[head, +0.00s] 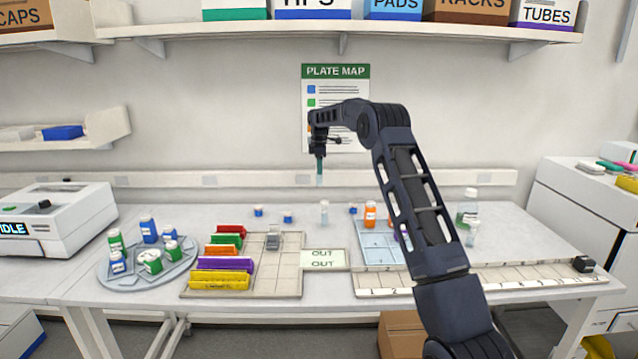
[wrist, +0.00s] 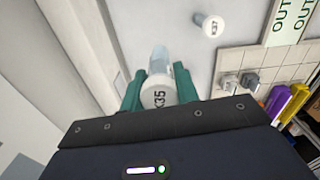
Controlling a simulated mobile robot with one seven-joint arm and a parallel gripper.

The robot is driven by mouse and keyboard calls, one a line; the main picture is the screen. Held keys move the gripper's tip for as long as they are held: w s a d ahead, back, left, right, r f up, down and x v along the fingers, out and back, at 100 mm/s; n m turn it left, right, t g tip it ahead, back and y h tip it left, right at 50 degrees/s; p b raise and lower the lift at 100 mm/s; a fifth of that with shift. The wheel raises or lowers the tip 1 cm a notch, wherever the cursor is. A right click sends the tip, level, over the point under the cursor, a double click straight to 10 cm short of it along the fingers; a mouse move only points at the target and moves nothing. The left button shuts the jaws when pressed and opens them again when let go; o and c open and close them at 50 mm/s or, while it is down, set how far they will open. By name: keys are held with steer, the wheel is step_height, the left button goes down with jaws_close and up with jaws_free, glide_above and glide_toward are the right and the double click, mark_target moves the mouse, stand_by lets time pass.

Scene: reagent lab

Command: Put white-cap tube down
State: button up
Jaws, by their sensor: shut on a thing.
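My gripper (head: 319,152) is shut on a clear tube (head: 320,178) and holds it upright in the air above the back of the bench. In the wrist view the green fingers of my gripper (wrist: 160,88) sit on both sides of this tube, whose white cap (wrist: 158,96) reads K35. A second white-cap tube (wrist: 208,27), marked K37, stands apart from the held one. In the head view a clear tube (head: 324,212) stands on the bench below my gripper.
A round tray (head: 105,275) of bottles is at left. A tiled board (head: 290,284) with colored racks and an OUT plate (head: 323,260) are in the middle. Small blue-capped items stand at the back.

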step_height(320, 180, up, 5)
steer(key=shift+f, duration=0.1)
steer(key=shift+d, duration=0.15)
steer(key=s+d+m, duration=0.3)
steer(key=d+m, duration=0.1)
steer(key=d, duration=1.6)
steer(key=s+d+m, duration=0.2)
steer(key=d+m, duration=0.2)
steer(key=d, duration=1.5)
steer(key=s+d+m, duration=0.4)
steer(key=s+d, duration=0.7)
steer(key=d, duration=0.4)
steer(key=s+d+m, duration=0.4)
steer(key=s+d, duration=0.8)
steer(key=d, duration=0.4)
step_height(320, 180, down, 20)
steer(key=shift+a+r, duration=0.15)
steer(key=shift+r, duration=0.1)
steer(key=shift+f, duration=0.15)
steer(key=o, duration=0.9)
